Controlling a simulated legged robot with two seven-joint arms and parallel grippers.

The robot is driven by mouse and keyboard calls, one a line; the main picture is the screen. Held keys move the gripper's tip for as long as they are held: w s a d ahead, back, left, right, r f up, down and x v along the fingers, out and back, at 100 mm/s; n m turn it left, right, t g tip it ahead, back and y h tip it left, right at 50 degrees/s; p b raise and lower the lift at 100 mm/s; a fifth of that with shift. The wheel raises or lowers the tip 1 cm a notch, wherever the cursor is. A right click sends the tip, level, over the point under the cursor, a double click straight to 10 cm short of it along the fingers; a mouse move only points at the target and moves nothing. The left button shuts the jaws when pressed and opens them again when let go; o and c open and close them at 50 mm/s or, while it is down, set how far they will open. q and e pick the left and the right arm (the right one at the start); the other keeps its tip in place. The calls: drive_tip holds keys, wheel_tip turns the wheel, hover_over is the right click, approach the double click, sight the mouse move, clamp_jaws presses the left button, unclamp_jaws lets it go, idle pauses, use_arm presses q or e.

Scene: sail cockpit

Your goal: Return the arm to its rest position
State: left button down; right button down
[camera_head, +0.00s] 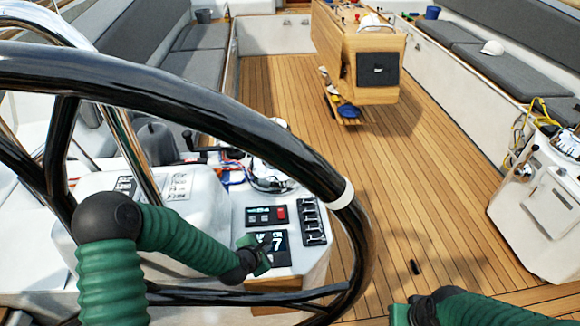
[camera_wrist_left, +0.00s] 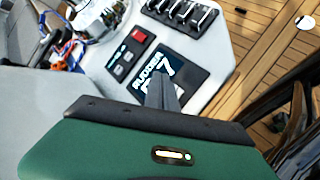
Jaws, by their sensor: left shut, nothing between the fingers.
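My left arm in its green sleeve comes in from the left in the head view and reaches past the wheel to the console. My left gripper (camera_head: 258,252) is shut and empty, over or close above the dark display (camera_head: 277,247) on the console. In the left wrist view its closed dark fingers (camera_wrist_left: 162,92) cover part of the display (camera_wrist_left: 150,72), which shows lettering and a large digit. I cannot tell whether the fingertips touch it.
The black steering wheel rim (camera_head: 240,125) arches close around my left arm. A red-buttoned panel (camera_head: 267,215) and a switch row (camera_head: 313,221) sit beside the gripper, with loose wires (camera_head: 262,178) behind. The wooden deck (camera_head: 410,190) is mostly open; a white console (camera_head: 545,205) stands at right.

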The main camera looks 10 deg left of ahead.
use_arm(q)
drive_tip(key=s+a+r+m+g, duration=0.1)
drive_tip(key=s+r+m+g, duration=0.1)
drive_tip(key=s+m, duration=0.5)
drive_tip(key=s+a+r+m+g, duration=0.1)
drive_tip(key=s+r+m+g, duration=0.1)
drive_tip(key=s+r+m, duration=0.3)
drive_tip(key=s+a+r+m+g+y, duration=0.1)
drive_tip(key=s+r+m+g, duration=0.1)
drive_tip(key=s+m, duration=0.7)
drive_tip(key=r+m, duration=0.1)
drive_tip(key=m, duration=0.3)
drive_tip(key=shift+s+r+g, duration=0.15)
drive_tip(key=shift+r+g, duration=0.15)
drive_tip(key=shift+r, duration=0.05)
drive_tip(key=shift+d, duration=0.1)
